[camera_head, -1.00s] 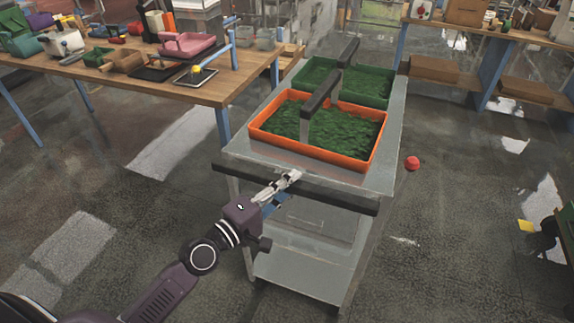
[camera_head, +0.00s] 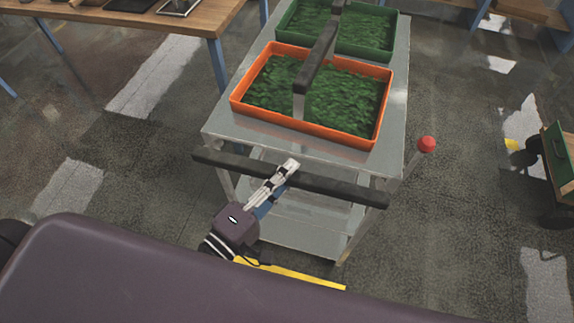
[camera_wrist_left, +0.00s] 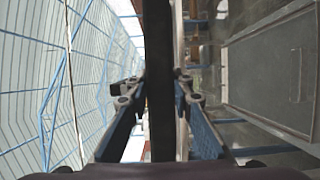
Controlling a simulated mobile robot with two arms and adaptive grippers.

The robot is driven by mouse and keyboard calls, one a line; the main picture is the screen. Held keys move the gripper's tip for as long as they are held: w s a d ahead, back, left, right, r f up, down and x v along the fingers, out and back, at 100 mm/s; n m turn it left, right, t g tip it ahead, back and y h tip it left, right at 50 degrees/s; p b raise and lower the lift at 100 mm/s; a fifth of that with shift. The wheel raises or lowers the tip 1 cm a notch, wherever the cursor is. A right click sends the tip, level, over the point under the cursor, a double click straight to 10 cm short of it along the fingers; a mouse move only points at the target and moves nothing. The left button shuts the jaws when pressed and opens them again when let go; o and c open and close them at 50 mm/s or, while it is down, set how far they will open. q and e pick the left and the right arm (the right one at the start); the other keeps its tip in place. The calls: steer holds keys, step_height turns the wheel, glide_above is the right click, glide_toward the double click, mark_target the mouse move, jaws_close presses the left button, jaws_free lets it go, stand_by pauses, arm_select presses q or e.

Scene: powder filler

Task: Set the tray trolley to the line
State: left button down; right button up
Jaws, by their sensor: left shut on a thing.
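The grey tray trolley (camera_head: 222,128) stands in the middle of the head view. It carries an orange-rimmed tray (camera_head: 310,127) in front and a green tray (camera_head: 352,47) behind, both filled with green leafy stuff. A dark push bar (camera_head: 340,187) runs across its near end. My left gripper (camera_head: 285,171) is shut on this bar. In the left wrist view the bar (camera_wrist_left: 158,85) passes between the two fingers. My right gripper is out of view.
A wooden bench (camera_head: 190,22) stands at the upper left, close to the trolley's far left side. A red knob (camera_head: 426,144) on a grey rod shows right of the trolley. A wheeled cart with a green panel (camera_head: 560,158) is at the right edge. Floor between them is clear.

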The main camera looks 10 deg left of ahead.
arm_select(q)
steer(key=shift+s+f, duration=0.1)
steer(key=shift+f, duration=0.05)
steer(key=c, duration=2)
jaws_free()
steer(key=o, duration=0.3)
steer(key=shift+s, duration=0.15)
steer(key=v, duration=1.2)
steer(key=shift+s+a, duration=0.1)
steer(key=s+a+f+m+g+y, duration=0.1)
steer(key=a+f+m+g+y, duration=0.3)
steer(key=f, duration=1.5)
steer(key=a+f+m+g, duration=0.3)
steer(key=a+f+m, duration=0.3)
steer(key=f, duration=1.3)
steer(key=s+f+m+g+y, duration=0.1)
steer(key=s+f+m+g, duration=0.1)
steer(key=s+f, duration=0.4)
steer(key=s+f+m+g+y, duration=0.1)
steer(key=s+f+m+g, duration=0.1)
steer(key=s+f, duration=0.4)
steer(key=s+f+m+g+y, duration=0.1)
steer(key=s+f+g, duration=0.3)
steer(key=s+f, duration=0.2)
steer(key=shift+s+d+f+m, duration=0.1)
steer(key=shift+d+f+m, duration=0.1)
steer(key=shift+f, duration=0.2)
steer(key=shift+s+d+f+m, duration=0.1)
steer(key=shift+f+m, duration=0.1)
steer(key=shift+f, duration=0.15)
